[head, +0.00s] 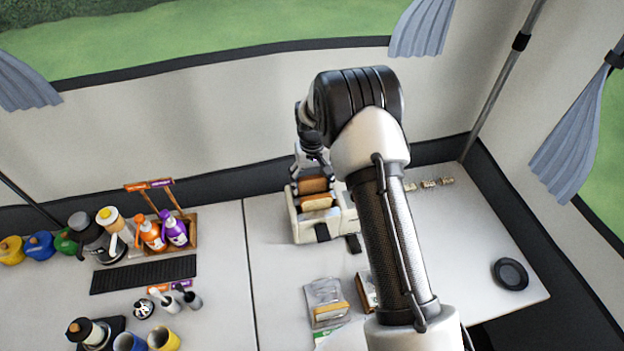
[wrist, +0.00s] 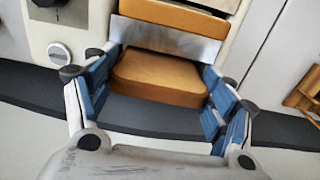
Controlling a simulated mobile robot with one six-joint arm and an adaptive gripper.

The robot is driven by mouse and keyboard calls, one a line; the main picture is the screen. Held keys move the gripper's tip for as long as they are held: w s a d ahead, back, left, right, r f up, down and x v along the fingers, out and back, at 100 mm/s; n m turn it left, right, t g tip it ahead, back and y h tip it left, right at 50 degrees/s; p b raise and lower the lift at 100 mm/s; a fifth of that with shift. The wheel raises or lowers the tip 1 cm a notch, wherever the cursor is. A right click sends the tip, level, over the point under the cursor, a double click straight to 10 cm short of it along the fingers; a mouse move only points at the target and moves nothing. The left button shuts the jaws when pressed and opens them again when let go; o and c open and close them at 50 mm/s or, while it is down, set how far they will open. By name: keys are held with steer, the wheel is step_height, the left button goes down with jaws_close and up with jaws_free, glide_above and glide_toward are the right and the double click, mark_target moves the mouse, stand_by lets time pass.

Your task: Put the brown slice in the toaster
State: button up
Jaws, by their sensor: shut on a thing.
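The cream toaster (head: 340,226) stands on the counter near the back wall, below my gripper (head: 313,180). My gripper is shut on a brown slice (head: 314,186), with blue finger pads at its two side edges in the wrist view (wrist: 158,80). The held slice is at the toaster's rear slot, and I cannot tell how far its lower part is inside. A second slice (head: 318,202) sits in the front slot; it also shows at the top of the wrist view (wrist: 180,14). A metal strip (wrist: 165,40) lies between the two slices.
A clear bag of bread (head: 327,303) and another package partly behind my arm lie in front. Left are a bottle caddy (head: 190,230), a black mat (head: 143,273), jars and mugs. A black round dish (head: 510,274) is at right. The counter between is clear.

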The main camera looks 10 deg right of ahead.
steer(key=shift+f, duration=0.15)
steer(key=o, duration=0.9)
steer(key=shift+r+p, duration=1.95)
steer(key=shift+r, duration=1.6)
